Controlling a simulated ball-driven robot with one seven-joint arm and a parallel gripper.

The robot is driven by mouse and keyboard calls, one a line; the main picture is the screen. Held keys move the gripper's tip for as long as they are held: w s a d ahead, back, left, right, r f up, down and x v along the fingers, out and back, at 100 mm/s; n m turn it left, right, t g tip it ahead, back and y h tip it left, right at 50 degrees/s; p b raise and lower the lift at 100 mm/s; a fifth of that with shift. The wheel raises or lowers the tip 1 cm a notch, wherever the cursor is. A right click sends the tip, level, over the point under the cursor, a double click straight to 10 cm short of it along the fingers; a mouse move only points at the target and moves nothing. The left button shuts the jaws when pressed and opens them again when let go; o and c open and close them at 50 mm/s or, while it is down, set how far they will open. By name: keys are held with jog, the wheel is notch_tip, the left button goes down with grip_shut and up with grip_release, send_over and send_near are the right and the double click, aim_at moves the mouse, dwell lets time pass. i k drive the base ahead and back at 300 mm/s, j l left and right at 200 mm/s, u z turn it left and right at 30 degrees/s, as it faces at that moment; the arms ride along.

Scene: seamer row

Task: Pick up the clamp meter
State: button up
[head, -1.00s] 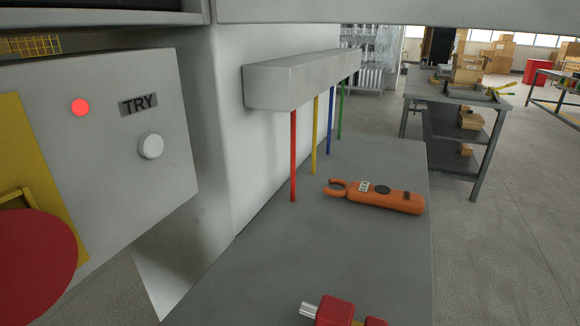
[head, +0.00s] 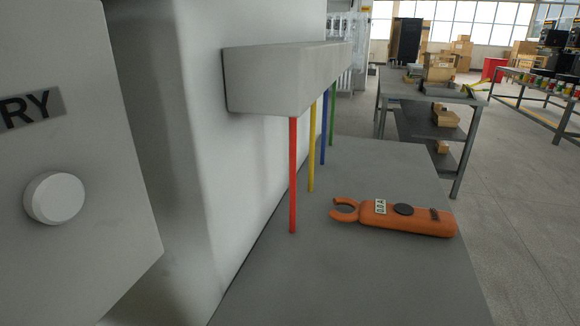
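The orange clamp meter (head: 418,217) lies flat on the grey bench top (head: 330,280) in the head view, right of centre. Its hooked jaw points left, toward the hanging coloured wires, and appears slightly open. Its body points right, close to the bench's right edge. It has a small pale display, a dark round dial and a dark label. Nothing covers it. My gripper is not in view.
A grey box (head: 285,75) on the white wall carries red (head: 293,175), yellow (head: 312,148), blue and green wires left of the meter. A panel with a white knob (head: 54,198) stands near left. A grey worktable (head: 430,92) is behind; open floor lies right.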

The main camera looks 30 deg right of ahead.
aim_at(431, 222)
jog(key=l+z, duration=0.35)
jog(key=l, duration=0.3)
jog(key=i+l+z, duration=0.15)
jog(key=l+z, duration=0.2)
jog(key=l, duration=0.25)
jog(key=i+l+z, duration=0.1)
jog(key=z, duration=0.15)
jog(key=i, duration=0.05)
